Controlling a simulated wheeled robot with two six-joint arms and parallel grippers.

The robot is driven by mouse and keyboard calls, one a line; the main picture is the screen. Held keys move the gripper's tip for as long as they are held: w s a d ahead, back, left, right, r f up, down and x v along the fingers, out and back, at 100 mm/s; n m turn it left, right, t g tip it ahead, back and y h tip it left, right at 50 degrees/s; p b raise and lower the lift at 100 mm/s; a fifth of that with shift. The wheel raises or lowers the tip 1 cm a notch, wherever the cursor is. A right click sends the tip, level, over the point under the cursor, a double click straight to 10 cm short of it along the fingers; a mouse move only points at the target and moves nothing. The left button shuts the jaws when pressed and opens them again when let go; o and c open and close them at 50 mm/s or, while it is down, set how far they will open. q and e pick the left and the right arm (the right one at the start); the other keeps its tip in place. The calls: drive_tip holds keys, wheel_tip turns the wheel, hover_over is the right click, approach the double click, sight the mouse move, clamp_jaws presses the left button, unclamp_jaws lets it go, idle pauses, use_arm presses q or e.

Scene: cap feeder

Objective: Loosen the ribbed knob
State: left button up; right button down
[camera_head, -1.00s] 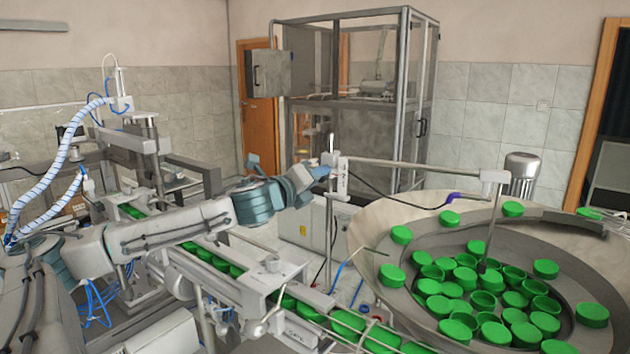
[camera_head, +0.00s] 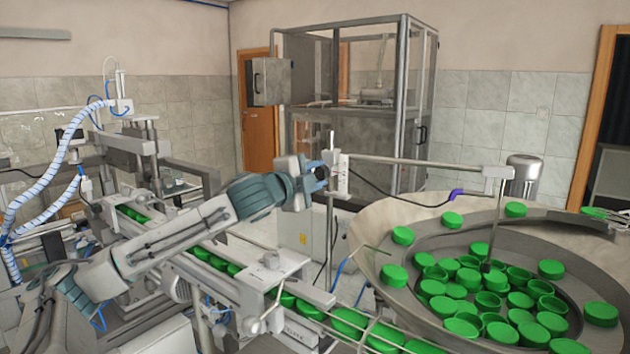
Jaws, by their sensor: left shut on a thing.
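My left arm reaches in from the left, and my left gripper (camera_head: 317,172) is at the white clamp block (camera_head: 339,175) on the upright post beside the cap bowl. The gripper is shut on the ribbed knob at the left side of this block. The jaws and the wrist cover most of the knob, so its ribs cannot be made out.
A horizontal bar (camera_head: 420,162) runs from the post over the feeder bowl (camera_head: 375,225), which holds many green caps. A conveyor (camera_head: 290,320) with green caps runs below my arm. A framed cabinet (camera_head: 345,120) stands behind.

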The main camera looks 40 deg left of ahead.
use_arm(q)
drive_tip(key=n+b, duration=0.2)
drive_tip(key=n, duration=0.3)
drive_tip(key=shift+n, duration=0.3)
drive_tip(key=n+b, duration=0.2)
drive_tip(key=n, duration=0.1)
drive_tip(key=shift+n, duration=0.4)
drive_tip(key=shift+n+b, duration=0.3)
drive_tip(key=shift+n, duration=0.3)
drive_tip(key=shift+r+n, duration=0.1)
drive_tip(key=shift+n, duration=0.2)
drive_tip(key=o, duration=1)
drive_tip(key=shift+w, duration=0.1)
